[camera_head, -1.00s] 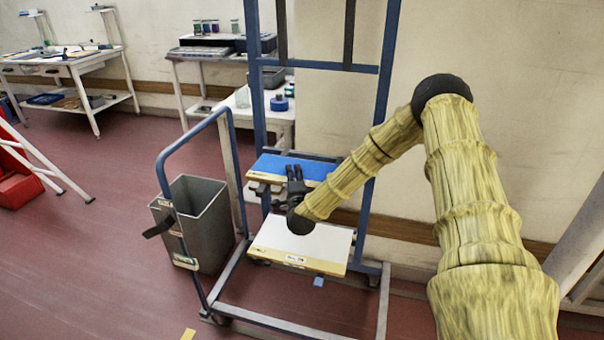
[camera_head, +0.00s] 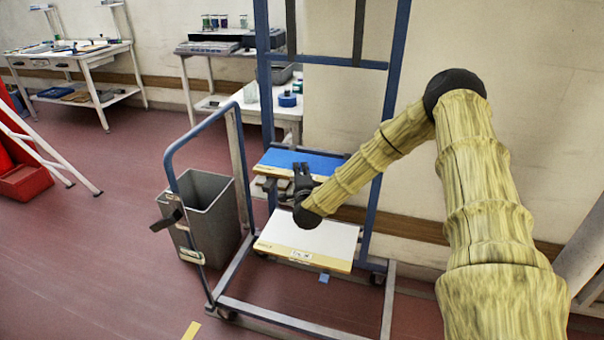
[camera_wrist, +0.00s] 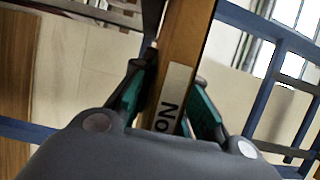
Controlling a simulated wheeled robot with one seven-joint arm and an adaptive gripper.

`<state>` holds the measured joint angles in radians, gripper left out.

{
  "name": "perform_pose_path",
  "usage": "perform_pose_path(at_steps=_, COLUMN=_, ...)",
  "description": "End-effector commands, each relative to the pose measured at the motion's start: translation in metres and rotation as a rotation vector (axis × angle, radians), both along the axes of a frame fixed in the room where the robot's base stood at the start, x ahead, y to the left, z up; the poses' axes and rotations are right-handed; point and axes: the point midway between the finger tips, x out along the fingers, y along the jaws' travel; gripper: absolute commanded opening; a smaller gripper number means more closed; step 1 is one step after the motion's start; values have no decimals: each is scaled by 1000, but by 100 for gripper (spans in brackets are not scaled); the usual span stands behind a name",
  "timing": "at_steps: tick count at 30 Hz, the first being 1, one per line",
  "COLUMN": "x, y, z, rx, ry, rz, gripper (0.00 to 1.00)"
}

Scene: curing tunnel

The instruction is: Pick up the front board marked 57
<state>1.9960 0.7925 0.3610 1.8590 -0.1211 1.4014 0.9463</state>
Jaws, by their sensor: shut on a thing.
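My gripper (camera_head: 303,172) is at the front edge of a blue-topped board (camera_head: 298,161) on the upper level of the blue cart. In the wrist view my gripper (camera_wrist: 168,95) is shut on the board's wooden edge (camera_wrist: 187,40), one green-padded finger on each side. A white label (camera_wrist: 170,92) between the fingers shows "NO"; its number is hidden, so I cannot read a 57. A white-topped board (camera_head: 310,238) lies lower on the cart, with a label on its front edge too small to read.
The blue cart frame (camera_head: 262,70) has uprights beside and behind the boards. A grey bin (camera_head: 212,215) stands left of the boards, by the cart's handle. A side table (camera_head: 285,112) and workbench (camera_head: 85,60) are against the wall.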

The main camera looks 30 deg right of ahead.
Motion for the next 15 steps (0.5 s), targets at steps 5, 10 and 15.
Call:
perform_pose_path(at_steps=5, x=0, y=0, z=18, rx=0, ry=-4, rz=0, gripper=0)
perform_pose_path(at_steps=10, x=-15, y=7, z=29, rx=2, ry=-1, rz=1, gripper=0)
perform_pose_path(at_steps=15, x=-49, y=23, z=33, rx=3, ry=-1, rz=1, gripper=0)
